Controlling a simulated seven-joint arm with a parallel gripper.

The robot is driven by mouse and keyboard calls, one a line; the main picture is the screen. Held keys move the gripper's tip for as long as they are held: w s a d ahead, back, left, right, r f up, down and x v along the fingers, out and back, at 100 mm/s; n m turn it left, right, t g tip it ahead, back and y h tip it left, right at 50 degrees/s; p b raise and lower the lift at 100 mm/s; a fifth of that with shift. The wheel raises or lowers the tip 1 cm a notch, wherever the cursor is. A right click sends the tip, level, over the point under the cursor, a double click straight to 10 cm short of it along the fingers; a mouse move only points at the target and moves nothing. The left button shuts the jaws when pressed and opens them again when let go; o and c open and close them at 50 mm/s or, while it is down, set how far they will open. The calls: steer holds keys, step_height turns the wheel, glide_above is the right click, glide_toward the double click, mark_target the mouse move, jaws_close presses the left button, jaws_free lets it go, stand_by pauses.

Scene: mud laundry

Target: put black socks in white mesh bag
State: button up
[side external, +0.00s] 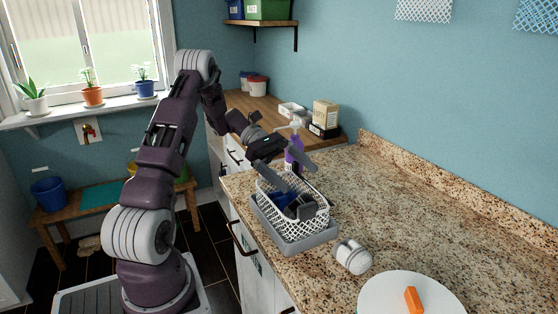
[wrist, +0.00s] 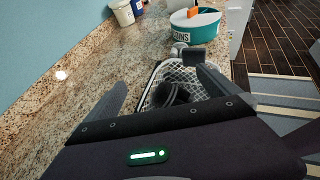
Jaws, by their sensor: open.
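A white mesh basket (side external: 318,224) stands in a grey tray (side external: 290,245) on the granite counter; it also shows in the wrist view (wrist: 150,86). Dark blue and black-grey bundles (side external: 299,207) lie inside it, and dark ones show in the wrist view (wrist: 172,95). I cannot tell for sure which are the black socks. My gripper (side external: 302,179) is open, pointing down over the basket, with its fingers apart and nothing seen between them. White mesh (side external: 424,10) hangs on the wall at the upper right, cut off by the frame; I cannot tell whether it is a bag.
A white rolled bundle (side external: 353,256) lies beside the tray. A teal tub marked "COINS" (wrist: 195,25) with an orange block (side external: 413,299) stands beyond it. A purple pump bottle (side external: 294,148) stands behind the basket. Blue mesh (side external: 538,15) hangs further right.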

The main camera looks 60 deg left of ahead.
steer(key=v, duration=0.8)
steer(key=shift+a, duration=0.2)
steer(key=s+d+r+m+g+y, duration=0.2)
steer(key=s+d+r+m+y, duration=0.25)
steer(key=d, duration=0.65)
steer(key=s+d+r+m+g+y, duration=0.1)
steer(key=d+r+m+g+y, duration=0.2)
steer(key=d+r+m, duration=0.5)
steer(key=s+d+f+m+t+y, duration=0.2)
steer(key=s+d+m, duration=0.2)
steer(key=s+m, duration=0.1)
steer(key=s+d+f+m+t+y, duration=0.2)
steer(key=s+d+m+t+y, duration=0.1)
steer(key=s, duration=0.5)
steer(key=shift+s+d+f+m, duration=0.2)
steer(key=shift+d+m, duration=0.55)
steer(key=shift+m, duration=0.2)
